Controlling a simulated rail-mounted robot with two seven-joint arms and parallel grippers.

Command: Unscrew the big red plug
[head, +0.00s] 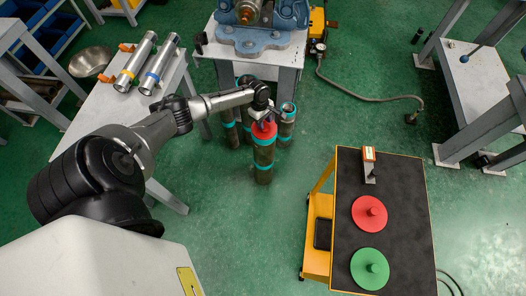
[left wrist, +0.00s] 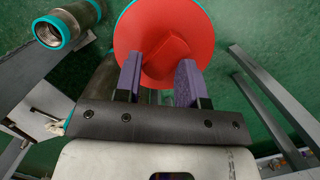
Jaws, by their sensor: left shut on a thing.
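A big red plug (head: 264,131) sits at the top of a dark upright pipe (head: 264,160) with teal bands, standing on the floor in the head view. My left gripper (head: 263,112) is above it, and its arm comes in from the left. In the left wrist view the plug (left wrist: 134,29) is a wide red disc with a raised knob, and the purple-padded fingers of the left gripper (left wrist: 161,62) are shut on that knob. The disc hides most of what lies beneath it, so I cannot tell how far it is screwed in. My right gripper is not in view.
Several banded pipes (head: 287,117) stand close around the plugged one. A cart (head: 400,180) at the right carries a red disc (head: 369,214) and a green disc (head: 370,268). A blue vise (head: 250,38) stands on the table behind. Green floor (head: 240,235) is free in front.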

